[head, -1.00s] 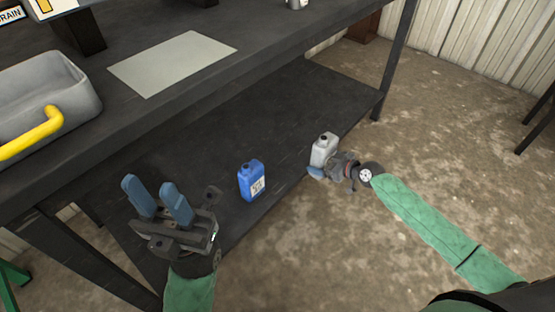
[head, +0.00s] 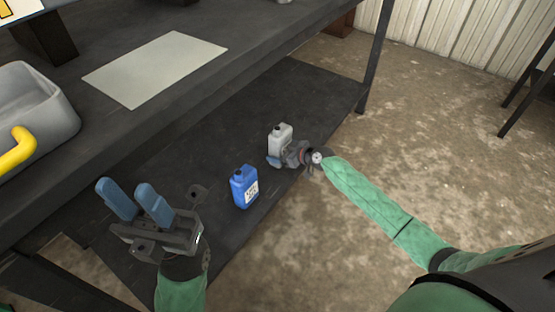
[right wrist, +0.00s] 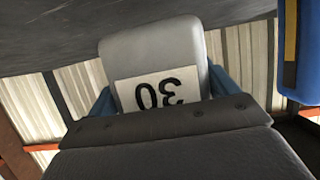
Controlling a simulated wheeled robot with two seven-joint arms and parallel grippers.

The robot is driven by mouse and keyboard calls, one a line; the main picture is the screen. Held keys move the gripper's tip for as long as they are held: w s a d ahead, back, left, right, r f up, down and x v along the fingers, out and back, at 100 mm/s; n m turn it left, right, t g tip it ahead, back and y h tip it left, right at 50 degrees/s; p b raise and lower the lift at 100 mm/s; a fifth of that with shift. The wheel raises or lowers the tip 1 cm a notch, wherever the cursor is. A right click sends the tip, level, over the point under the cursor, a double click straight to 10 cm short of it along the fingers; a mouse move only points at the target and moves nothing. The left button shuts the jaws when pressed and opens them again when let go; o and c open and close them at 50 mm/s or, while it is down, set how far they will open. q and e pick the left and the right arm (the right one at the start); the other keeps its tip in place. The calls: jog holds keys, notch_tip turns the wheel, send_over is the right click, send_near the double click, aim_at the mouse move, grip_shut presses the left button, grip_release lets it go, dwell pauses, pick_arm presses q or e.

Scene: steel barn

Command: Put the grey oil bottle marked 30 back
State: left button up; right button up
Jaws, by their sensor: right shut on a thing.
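The grey oil bottle (head: 280,139) is upright over the lower shelf of the dark bench. In the right wrist view the grey bottle (right wrist: 155,55) shows a white label with a 30, upside down in the picture. My right gripper (head: 277,160) is shut on it, with a blue finger on each side of the bottle. Whether its base touches the shelf, I cannot tell. A blue bottle (head: 244,188) stands on the lower shelf, nearer to me and to the left. My left gripper (head: 137,205) is open and empty, in front of the bench at the left.
The lower shelf (head: 310,92) has free room behind the bottles. The bench top (head: 240,30) overhangs it, with a grey sheet (head: 155,67) and a grey tub (head: 50,115) with a yellow handle. A bench leg (head: 373,65) stands at the right.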

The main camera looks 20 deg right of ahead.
jog(key=shift+w+a+f, duration=0.4)
jog(key=shift+w+f, duration=0.15)
jog(key=shift+w, duration=0.15)
jog(key=shift+f+b, duration=0.8)
jog(key=shift+f, duration=1.05)
jog(key=o, duration=1.2)
jog(key=shift+f, duration=0.15)
jog(key=shift+s+d, duration=0.15)
jog(key=shift+s, duration=0.05)
jog(key=p+v, duration=0.1)
jog(key=v, duration=1)
jog(key=shift+s+r+p, duration=0.2)
jog(key=shift+r+p, duration=0.1)
jog(key=shift+r, duration=0.1)
